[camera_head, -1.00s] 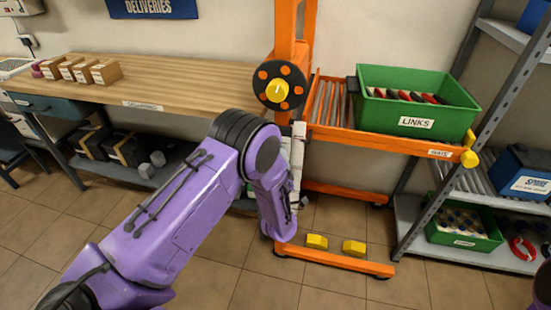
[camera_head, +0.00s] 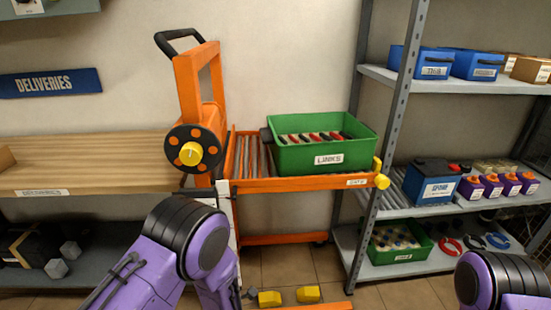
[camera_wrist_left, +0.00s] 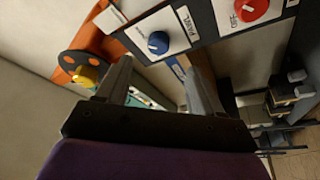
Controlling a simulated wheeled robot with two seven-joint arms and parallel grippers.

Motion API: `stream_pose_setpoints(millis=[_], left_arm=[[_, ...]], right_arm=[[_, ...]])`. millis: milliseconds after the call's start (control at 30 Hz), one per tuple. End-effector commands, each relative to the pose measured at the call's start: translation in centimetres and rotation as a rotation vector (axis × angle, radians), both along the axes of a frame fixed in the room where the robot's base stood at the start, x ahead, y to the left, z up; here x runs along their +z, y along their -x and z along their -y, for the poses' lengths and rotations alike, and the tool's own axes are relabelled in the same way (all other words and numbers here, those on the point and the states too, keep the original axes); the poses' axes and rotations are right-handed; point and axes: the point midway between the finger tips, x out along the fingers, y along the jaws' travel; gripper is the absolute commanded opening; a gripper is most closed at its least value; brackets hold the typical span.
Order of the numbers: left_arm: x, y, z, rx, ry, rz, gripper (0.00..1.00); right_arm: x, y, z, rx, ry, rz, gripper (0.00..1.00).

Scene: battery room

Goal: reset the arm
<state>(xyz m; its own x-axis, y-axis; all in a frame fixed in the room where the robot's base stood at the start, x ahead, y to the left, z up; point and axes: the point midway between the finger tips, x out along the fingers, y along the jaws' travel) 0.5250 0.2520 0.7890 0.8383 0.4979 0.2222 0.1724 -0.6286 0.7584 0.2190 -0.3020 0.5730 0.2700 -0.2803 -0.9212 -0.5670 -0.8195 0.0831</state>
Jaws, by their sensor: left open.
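My left arm (camera_head: 168,255), purple with a black joint, comes in from the lower left in the head view and bends downward in front of the orange lift cart. My left gripper (camera_wrist_left: 158,75) is open in the left wrist view, with nothing seen between its fingers. Beyond its fingers is a panel with a blue knob (camera_wrist_left: 158,42) and a red knob (camera_wrist_left: 250,9). My right arm (camera_head: 495,280) shows only as a purple link at the lower right; its gripper is out of view.
The orange cart (camera_head: 187,85) has a black wheel with a yellow hub and a roller deck. A green LINKS bin (camera_head: 325,155) sits on the deck. A wooden bench (camera_head: 90,165) is left; a grey shelf unit (camera_head: 395,110) is right. Yellow blocks (camera_head: 308,294) are low down.

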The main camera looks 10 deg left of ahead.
Motion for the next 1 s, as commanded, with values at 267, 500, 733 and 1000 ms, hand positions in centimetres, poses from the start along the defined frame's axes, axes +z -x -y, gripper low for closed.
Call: stream_pose_setpoints(millis=[267, 500, 733, 1000], left_arm=[[-14.1, 8.7, -1.1, -0.257, -0.195, -0.883, 0.67], [-20.9, 25.7, -3.9, -0.372, -0.128, -1.504, 0.67], [-21.6, 30.8, -4.9, -0.337, -0.057, -1.621, 0.67], [-21.6, 30.7, -4.9, -0.337, -0.061, -1.617, 0.67]], right_arm=[[0.0, 0.0, 0.0, 0.0, 0.0, 0.0, 0.37], [0.0, 0.0, 0.0, 0.0, 0.0, 0.0, 0.37], [0.0, 0.0, 0.0, 0.0, 0.0, 0.0, 0.37], [0.0, 0.0, 0.0, 0.0, 0.0, 0.0, 0.37]])
